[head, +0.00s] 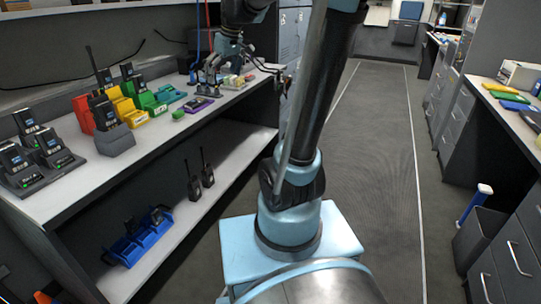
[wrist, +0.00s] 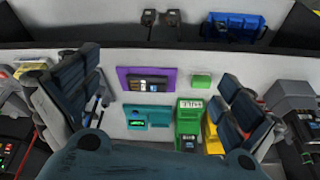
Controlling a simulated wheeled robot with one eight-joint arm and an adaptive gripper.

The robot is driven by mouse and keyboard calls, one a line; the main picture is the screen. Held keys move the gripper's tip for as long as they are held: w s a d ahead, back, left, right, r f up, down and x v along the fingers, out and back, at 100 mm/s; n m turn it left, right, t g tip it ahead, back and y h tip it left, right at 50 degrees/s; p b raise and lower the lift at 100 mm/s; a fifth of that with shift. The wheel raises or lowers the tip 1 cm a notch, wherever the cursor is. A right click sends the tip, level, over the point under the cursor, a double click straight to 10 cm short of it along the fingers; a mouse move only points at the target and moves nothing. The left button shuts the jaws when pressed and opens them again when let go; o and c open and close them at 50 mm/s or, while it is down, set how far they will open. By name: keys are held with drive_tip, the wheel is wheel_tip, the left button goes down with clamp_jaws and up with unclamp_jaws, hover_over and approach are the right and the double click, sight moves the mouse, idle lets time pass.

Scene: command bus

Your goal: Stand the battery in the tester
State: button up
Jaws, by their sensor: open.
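My gripper (head: 209,80) is above the far part of the left bench, its fingers wide apart and empty in the wrist view (wrist: 160,85). Between and below the fingers, a dark flat block with pale labels (wrist: 148,83), seemingly the battery, lies in a purple tray (wrist: 122,78). The purple tray also shows near the bench edge in the head view (head: 198,105). A teal holder (wrist: 160,107) with a small lit green display, perhaps the tester, sits beside the purple tray. The gripper is apart from both.
A small green block (wrist: 201,82) lies beside the purple tray. Green (wrist: 188,128) and yellow (head: 132,115) chargers stand close by. Radios in dark chargers (head: 40,152) fill the near bench. Below, the lower shelf holds a blue tray (head: 142,241) and two radios.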

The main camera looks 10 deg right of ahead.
drive_tip(key=s+d+f+m+h, duration=0.1)
drive_tip(key=s+d+f+m, duration=0.2)
drive_tip(key=s+d+f, duration=0.3)
drive_tip(key=s+d+f+m+h, duration=0.1)
drive_tip(key=s+d+f+m, duration=0.3)
drive_tip(key=s+f, duration=1)
drive_tip(key=s+d, duration=0.2)
drive_tip(key=s, duration=0.5)
drive_tip(key=shift+f+m+g+h, duration=0.3)
drive_tip(key=shift+s+d, duration=0.1)
drive_tip(key=shift+w+f, duration=0.2)
drive_tip(key=shift+w, duration=0.2)
